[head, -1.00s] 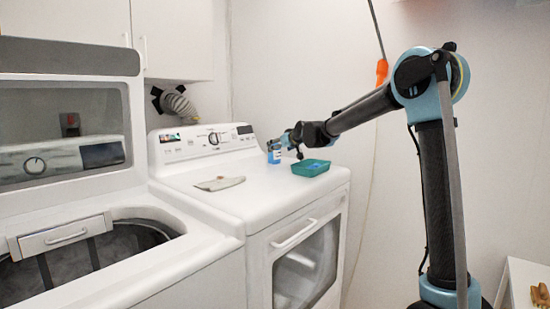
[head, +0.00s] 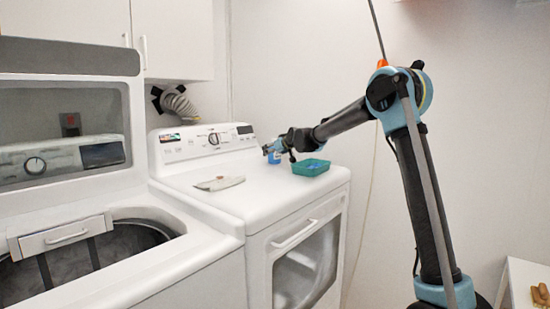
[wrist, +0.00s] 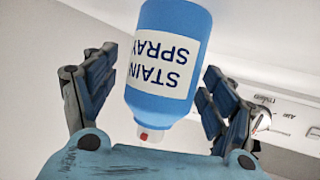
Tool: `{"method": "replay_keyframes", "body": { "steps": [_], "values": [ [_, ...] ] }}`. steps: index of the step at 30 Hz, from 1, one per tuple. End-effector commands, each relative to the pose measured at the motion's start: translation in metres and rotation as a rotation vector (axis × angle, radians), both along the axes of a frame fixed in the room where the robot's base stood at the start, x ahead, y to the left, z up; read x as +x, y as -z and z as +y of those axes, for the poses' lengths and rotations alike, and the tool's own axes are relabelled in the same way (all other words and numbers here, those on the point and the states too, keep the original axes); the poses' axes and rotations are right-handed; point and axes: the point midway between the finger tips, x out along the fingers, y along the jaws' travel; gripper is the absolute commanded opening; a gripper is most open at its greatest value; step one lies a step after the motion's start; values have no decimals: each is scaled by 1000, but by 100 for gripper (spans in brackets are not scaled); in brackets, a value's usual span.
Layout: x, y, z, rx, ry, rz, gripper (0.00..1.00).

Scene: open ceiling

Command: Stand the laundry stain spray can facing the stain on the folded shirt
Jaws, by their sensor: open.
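The blue stain spray can (head: 274,158) stands on the white dryer top, partly covered by my gripper in the head view. In the wrist view the can (wrist: 165,60) appears upside down, its white label reading "STAIN SPRAY" toward the camera and a red spot showing on its pale nozzle. My gripper (head: 268,149) is open, with one finger on each side of the can in the wrist view (wrist: 158,70). I cannot tell whether a finger touches it. The folded shirt (head: 219,183) lies flat, left of the can and nearer the front. Its stain is too small to make out.
A teal tray (head: 311,168) with something blue in it sits close to the right of the can. The dryer's control panel (head: 215,140) rises behind. The dryer top (head: 260,200) is clear in front of the tray and shirt. An open washer (head: 100,235) stands at left.

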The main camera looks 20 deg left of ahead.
Motion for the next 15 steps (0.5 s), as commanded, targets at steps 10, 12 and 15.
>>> {"method": "replay_keyframes", "body": {
  "steps": [10, 12, 15],
  "values": [
    [0, 0, 0, 0, 0, 0, 52],
    [0, 0, 0, 0, 0, 0, 37],
    [0, 0, 0, 0, 0, 0, 15]
  ]
}}
